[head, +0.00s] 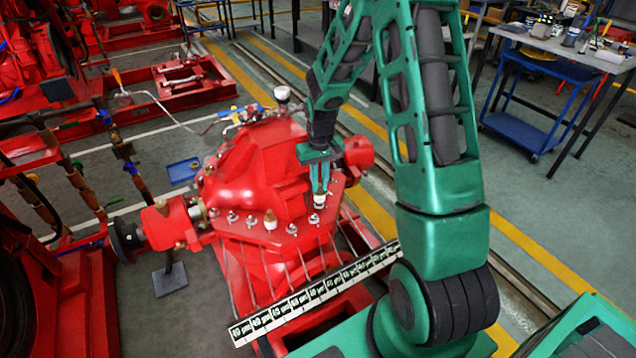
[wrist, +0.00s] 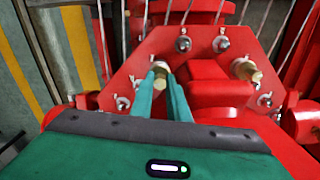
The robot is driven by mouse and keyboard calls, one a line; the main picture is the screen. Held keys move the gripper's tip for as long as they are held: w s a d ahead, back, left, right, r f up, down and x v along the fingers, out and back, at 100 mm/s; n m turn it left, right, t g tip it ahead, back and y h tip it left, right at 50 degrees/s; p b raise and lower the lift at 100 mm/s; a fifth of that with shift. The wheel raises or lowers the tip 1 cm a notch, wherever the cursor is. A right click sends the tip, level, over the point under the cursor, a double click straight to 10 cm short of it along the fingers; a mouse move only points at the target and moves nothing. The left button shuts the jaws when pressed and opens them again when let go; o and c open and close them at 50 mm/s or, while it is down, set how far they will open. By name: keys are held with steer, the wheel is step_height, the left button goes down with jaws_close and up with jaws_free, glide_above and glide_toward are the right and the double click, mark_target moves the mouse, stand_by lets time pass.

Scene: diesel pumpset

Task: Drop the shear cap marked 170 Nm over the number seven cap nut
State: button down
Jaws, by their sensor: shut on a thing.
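My gripper (head: 320,188) points down over the front right of the red pump casing's flange. It is shut on a brass and white shear cap (head: 319,200), which also shows between the fingertips in the wrist view (wrist: 161,69). I cannot read its marking, nor tell whether it sits on a stud or just above. A second brass and white cap (head: 270,219) stands on the flange to the left; it is at the right in the wrist view (wrist: 248,73). Bare cap nuts (head: 292,229) (wrist: 183,44) sit along the flange edge. Their small numbers are too blurred to read surely.
A long strip of black and white tags (head: 315,290) lies slanted in front of the flange, with thin lines running up to the nuts. A blue tray (head: 184,170) is on the floor at left. A workbench (head: 560,45) stands at the back right.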

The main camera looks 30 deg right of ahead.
steer(key=shift+f, duration=1.2)
steer(key=c, duration=1.6)
jaws_free()
steer(key=shift+a, duration=0.15)
steer(key=shift+r, duration=0.15)
steer(key=r, duration=1)
steer(key=shift+d+r, duration=0.15)
steer(key=shift+d, duration=0.05)
steer(key=shift+r, duration=3.5)
